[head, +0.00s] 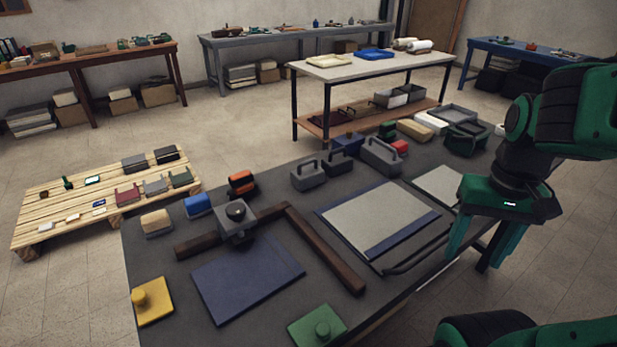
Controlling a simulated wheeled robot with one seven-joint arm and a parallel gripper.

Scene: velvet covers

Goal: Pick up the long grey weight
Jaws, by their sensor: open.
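The right one (381,158) looks the longer, and the left one (309,175) looks shorter. I cannot tell for sure from this view which is the long one. A dark blue handled block (346,146) stands close behind them. My gripper (472,260) is open and empty, pointing down by the table's right edge. It is well apart from both grey weights, to their right and nearer to me.
A grey-and-blue panel (378,215) lies between the weights and the near edge. Small blocks, a red one (399,147) and a beige one (415,130), crowd the far side.

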